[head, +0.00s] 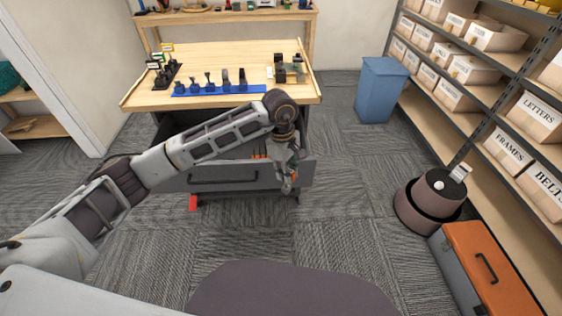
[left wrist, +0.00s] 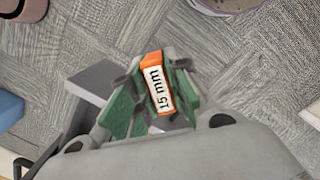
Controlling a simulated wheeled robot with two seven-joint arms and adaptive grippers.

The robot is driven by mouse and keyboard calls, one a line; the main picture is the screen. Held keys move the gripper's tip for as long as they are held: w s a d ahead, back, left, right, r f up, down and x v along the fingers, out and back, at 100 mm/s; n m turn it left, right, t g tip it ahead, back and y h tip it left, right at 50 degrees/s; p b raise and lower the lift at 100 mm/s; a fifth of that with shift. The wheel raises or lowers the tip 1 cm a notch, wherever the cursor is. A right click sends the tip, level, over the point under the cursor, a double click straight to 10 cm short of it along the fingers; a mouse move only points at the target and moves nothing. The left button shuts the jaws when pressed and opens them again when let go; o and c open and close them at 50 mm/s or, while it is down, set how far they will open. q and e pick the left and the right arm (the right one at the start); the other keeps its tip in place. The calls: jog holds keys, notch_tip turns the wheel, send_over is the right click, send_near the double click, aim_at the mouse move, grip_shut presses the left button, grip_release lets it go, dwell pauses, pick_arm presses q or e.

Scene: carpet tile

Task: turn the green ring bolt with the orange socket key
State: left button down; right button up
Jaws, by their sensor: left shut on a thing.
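My left gripper (head: 288,182) points down in front of the workbench, beside the right end of an open drawer. In the left wrist view its green-padded fingers are shut on the orange socket key (left wrist: 154,62), which bears a white label reading "15 mm". The key's lower part is hidden by the gripper. I cannot make out the green ring bolt for certain; a dark fixture (head: 289,70) with small parts stands at the bench's right side. My right gripper is not in view.
The wooden bench (head: 225,98) carries a blue rack (head: 220,88) of dark tools and a black holder (head: 163,72). The grey drawer (head: 225,177) juts out below. A blue bin (head: 380,90), a round dark robot (head: 430,202) and shelving stand right. Carpet between is clear.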

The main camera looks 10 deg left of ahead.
pick_arm(q)
jog(key=s+a+f+m+y, duration=0.1)
jog(key=s+a+f+m, duration=0.15)
jog(key=f+m, duration=0.5)
jog(key=s+a+f+m, duration=0.1)
jog(key=s+f+m, duration=0.25)
jog(key=f, duration=0.75)
jog(key=a+f+m+p, duration=0.1)
jog(key=a+p, duration=0.2)
jog(key=a, duration=0.8)
jog(key=shift+s+a+f+m+g, duration=0.15)
jog(key=shift+s+f+m+g, duration=0.2)
jog(key=shift+m+g, duration=0.05)
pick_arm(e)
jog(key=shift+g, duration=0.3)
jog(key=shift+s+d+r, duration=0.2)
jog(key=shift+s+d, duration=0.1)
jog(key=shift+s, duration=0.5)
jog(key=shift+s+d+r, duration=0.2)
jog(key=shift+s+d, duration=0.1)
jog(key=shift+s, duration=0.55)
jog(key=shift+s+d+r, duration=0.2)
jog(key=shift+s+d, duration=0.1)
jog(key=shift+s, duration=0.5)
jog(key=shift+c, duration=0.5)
